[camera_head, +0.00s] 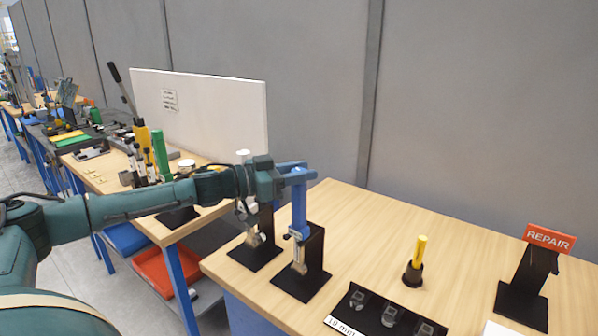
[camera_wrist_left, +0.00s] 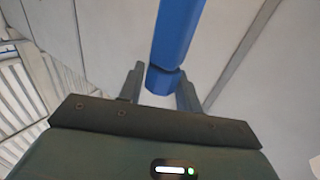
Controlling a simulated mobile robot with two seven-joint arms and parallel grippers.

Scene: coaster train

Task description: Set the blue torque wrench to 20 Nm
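The blue torque wrench (camera_head: 299,210) stands upright in a black stand (camera_head: 312,262) near the left end of the wooden table. Its metal head is down in the stand. My left gripper (camera_head: 292,169) reaches in from the left at the wrench's upper end. In the left wrist view the blue handle (camera_wrist_left: 177,35) runs between my two fingers (camera_wrist_left: 163,88), which appear to press on it from both sides. The Nm scale is not readable. A second, white-topped wrench (camera_head: 243,156) stands in another black stand behind and left, partly hidden by my arm. My right gripper is not in view.
A yellow-handled tool (camera_head: 420,250) stands in a black holder on the table. A black tray (camera_head: 385,313) with sockets lies at the front. A red REPAIR sign (camera_head: 550,238) tops a stand at right. A white board (camera_head: 205,110) rises behind the left bench.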

